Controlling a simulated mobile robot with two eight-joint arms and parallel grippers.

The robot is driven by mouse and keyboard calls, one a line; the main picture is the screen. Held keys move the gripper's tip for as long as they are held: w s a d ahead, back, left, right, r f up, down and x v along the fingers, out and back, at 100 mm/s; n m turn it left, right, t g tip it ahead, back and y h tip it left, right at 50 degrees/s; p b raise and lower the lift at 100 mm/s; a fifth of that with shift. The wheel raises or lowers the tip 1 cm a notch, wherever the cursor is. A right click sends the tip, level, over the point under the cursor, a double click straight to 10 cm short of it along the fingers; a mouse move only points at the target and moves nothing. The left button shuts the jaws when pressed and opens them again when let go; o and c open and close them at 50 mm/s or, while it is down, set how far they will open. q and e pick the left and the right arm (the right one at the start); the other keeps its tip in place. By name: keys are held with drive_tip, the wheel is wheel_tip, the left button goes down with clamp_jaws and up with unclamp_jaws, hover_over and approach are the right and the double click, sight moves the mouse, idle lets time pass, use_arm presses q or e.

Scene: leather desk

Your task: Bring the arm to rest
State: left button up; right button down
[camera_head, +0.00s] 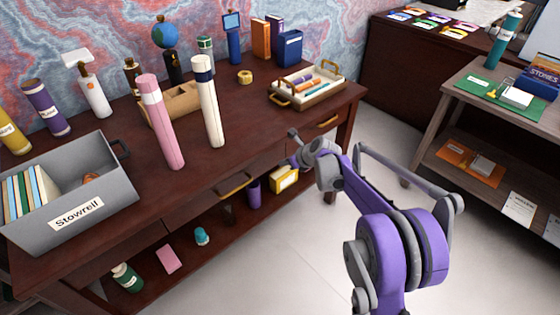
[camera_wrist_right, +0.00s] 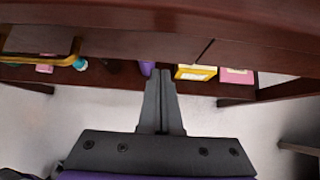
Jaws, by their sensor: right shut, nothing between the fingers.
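My right arm (camera_head: 390,240), purple and grey, reaches in from the lower right in the head view. Its wrist (camera_head: 322,160) is bent and stands in front of the dark wooden desk (camera_head: 240,148), near its right end. In the right wrist view my right gripper (camera_wrist_right: 161,74) is shut and empty, its two grey fingers together. The fingers point toward the desk's front and the shelf below it. In the head view the fingers are too small to make out clearly. My left gripper is in neither view.
The desk carries a grey bin (camera_head: 75,222), a pink bottle (camera_head: 162,125), a white bottle (camera_head: 209,105) and a wooden tray (camera_head: 305,97). A yellow box (camera_head: 284,179) is on its lower shelf. A side table (camera_head: 455,100) stands right. Pale floor (camera_head: 270,260) is open between.

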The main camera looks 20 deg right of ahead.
drive_tip(key=p+v, duration=0.2)
drive_tip(key=v, duration=0.8)
drive_tip(key=s+a+r+n+g+h, duration=0.1)
drive_tip(key=s+a+n, duration=0.4)
drive_tip(key=s+n, duration=0.4)
drive_tip(key=s+a+n+g, duration=0.1)
drive_tip(key=s+a+n, duration=0.3)
drive_tip(key=s+n, duration=0.55)
drive_tip(key=s+a+f+n+g+h, duration=0.1)
drive_tip(key=s+f+n, duration=0.2)
drive_tip(key=s+n, duration=0.45)
drive_tip(key=s+f+n+g+h, duration=0.1)
drive_tip(key=s+f+n+h, duration=0.3)
drive_tip(key=s, duration=0.7)
use_arm(q)
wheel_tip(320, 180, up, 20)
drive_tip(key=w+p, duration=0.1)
drive_tip(key=p, duration=1.4)
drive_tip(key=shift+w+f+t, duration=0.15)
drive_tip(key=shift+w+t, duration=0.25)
use_arm(e)
wheel_tip(320, 180, up, 19)
drive_tip(key=w+n+t+y, duration=0.1)
drive_tip(key=y, duration=0.1)
drive_tip(key=shift+w, duration=0.4)
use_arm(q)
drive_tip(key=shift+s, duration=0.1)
